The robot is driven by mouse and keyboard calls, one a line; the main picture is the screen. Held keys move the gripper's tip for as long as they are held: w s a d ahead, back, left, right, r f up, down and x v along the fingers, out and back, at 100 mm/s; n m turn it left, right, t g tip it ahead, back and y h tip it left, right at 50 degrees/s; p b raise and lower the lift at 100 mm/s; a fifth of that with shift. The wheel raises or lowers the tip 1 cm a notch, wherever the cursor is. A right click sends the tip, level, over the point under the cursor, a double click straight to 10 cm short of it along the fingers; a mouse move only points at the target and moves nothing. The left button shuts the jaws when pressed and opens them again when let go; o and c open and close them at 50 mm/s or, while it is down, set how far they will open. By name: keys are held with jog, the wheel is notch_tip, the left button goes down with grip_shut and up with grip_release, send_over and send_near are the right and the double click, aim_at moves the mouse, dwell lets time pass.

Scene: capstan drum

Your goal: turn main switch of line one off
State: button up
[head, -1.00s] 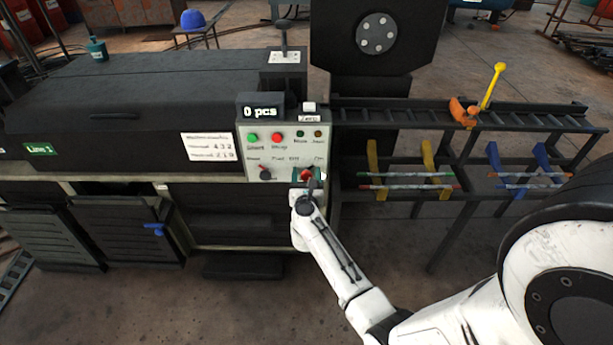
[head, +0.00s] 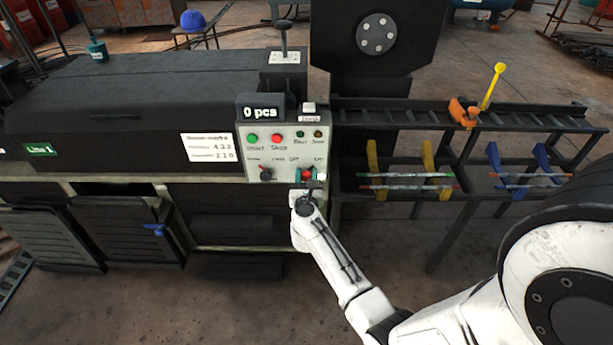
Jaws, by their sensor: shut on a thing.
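The main switch (head: 307,173) of line one is a red rotary knob at the lower right of the pale control panel (head: 285,155). Labels that seem to read OFF and ON stand above it. My gripper (head: 307,181) is at the knob from below and shut on it. The fingers and the knob's lower part are hard to make out at this size. A green sign (head: 40,150) reading "Line 1" is on the machine's left side.
The panel also carries a green button (head: 253,139), a red button (head: 277,139), small lamps and a dark knob (head: 265,174). A display (head: 262,112) above reads "0 pcs". A rack (head: 450,150) with coloured brackets stands right of the panel. Floor in front is clear.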

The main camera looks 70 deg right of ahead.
jog(key=shift+r+n, duration=0.1)
jog(key=shift+n, duration=0.2)
jog(key=n+p, duration=0.2)
jog(key=n, duration=0.1)
jog(key=shift+w+n, duration=0.1)
jog(key=shift+n, duration=0.3)
jog(key=n+p, duration=0.1)
jog(key=n, duration=0.3)
jog(key=shift+w+a+n+p, duration=0.1)
jog(key=shift+n+p, duration=0.2)
jog(key=shift+p, duration=0.05)
jog(key=n+p, duration=0.1)
jog(key=n, duration=0.3)
jog(key=n+p, duration=0.1)
jog(key=n, duration=0.3)
jog(key=shift+w+n, duration=0.1)
jog(key=shift+n, duration=0.2)
jog(key=shift+f+n+p, duration=0.2)
jog(key=shift+n+p, duration=0.1)
jog(key=o, duration=1)
jog(key=shift+a, duration=0.1)
